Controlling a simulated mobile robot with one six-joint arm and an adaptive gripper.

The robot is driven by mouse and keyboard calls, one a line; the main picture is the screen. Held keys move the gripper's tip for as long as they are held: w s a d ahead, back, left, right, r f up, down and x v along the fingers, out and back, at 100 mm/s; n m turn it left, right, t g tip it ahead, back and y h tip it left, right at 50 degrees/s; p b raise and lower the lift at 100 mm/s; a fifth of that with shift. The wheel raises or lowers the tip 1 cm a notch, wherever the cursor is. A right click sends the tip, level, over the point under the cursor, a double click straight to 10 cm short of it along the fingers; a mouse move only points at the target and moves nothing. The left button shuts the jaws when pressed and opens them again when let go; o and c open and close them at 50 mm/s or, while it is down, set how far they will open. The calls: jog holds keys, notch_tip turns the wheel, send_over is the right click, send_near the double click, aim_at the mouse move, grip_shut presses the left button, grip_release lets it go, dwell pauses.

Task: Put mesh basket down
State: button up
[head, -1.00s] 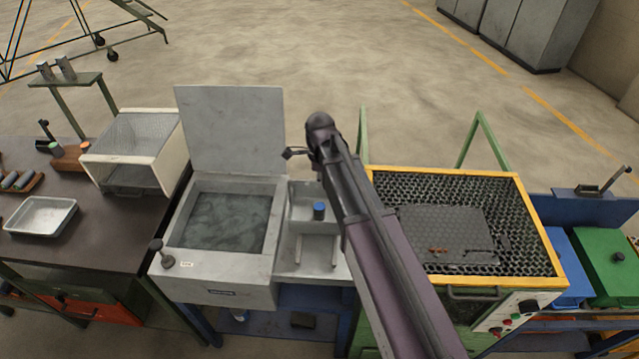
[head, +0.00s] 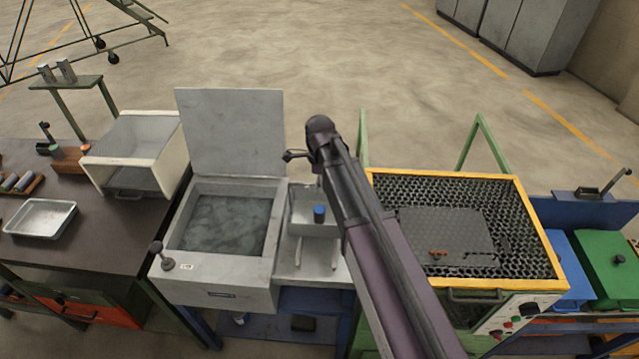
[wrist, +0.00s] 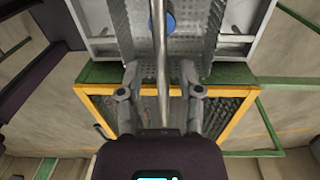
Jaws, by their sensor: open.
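The mesh basket (head: 303,224) is a small grey perforated tray with a blue-topped item (head: 319,213) in it. It is over the grey drain shelf (head: 296,268) right of the wash tank; I cannot tell whether its base touches. In the wrist view the basket's mesh (wrist: 190,45) shows at the top, with its long metal handle (wrist: 160,60) running down between my fingers. My gripper (wrist: 160,75) is open around the handle, a gap on each side. In the head view my arm hides the basket's right side and the fingers.
The tank (head: 218,225) holds dark liquid, its lid (head: 230,130) raised behind it. Right of my arm is a yellow-rimmed grate (head: 520,225) with a dark plate on it. A white open box (head: 140,130) and a metal tray (head: 40,218) stand on the left bench.

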jog(key=shift+r, duration=0.15)
notch_tip(320, 180, up, 12)
jog(key=p, duration=1.2)
jog(key=shift+w, duration=0.4)
jog(key=shift+d, duration=0.1)
jog(key=s+d+n, duration=0.7)
jog(key=d+n, duration=0.2)
jog(key=s+d+n, duration=0.7)
jog(key=d+n, duration=0.2)
jog(key=d, duration=0.1)
jog(key=shift+t, duration=0.4)
jog(key=shift+d, duration=0.1)
dwell(1.1)
